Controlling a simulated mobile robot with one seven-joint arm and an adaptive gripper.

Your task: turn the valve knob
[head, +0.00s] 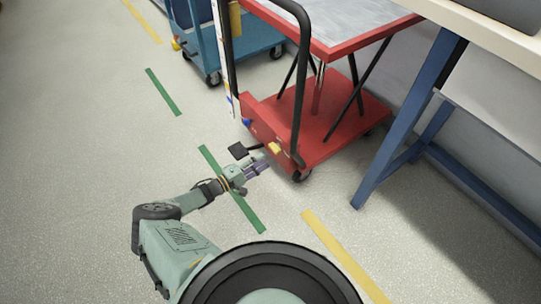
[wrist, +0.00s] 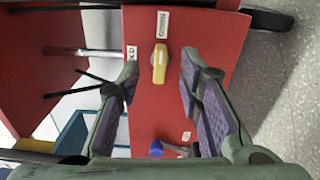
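The valve knob is a small yellow handle (wrist: 159,65) on the red panel (wrist: 150,110) of a cart. In the wrist view it stands upright in the picture, between and just beyond my open fingertips. In the head view the yellow knob (head: 274,148) is on the cart's near face. My gripper (head: 265,166) is in front of that face and a little below the knob. In the wrist view my gripper (wrist: 160,80) has its fingers spread wide, one on each side of the knob, with nothing held. I cannot tell the exact gap to the knob.
A blue knob (wrist: 156,149) sits lower on the same panel. The red cart (head: 340,130) has a tall black handle (head: 304,75). A blue-legged workbench (head: 400,125) stands at right, a blue cart (head: 235,45) behind. The floor at left is clear.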

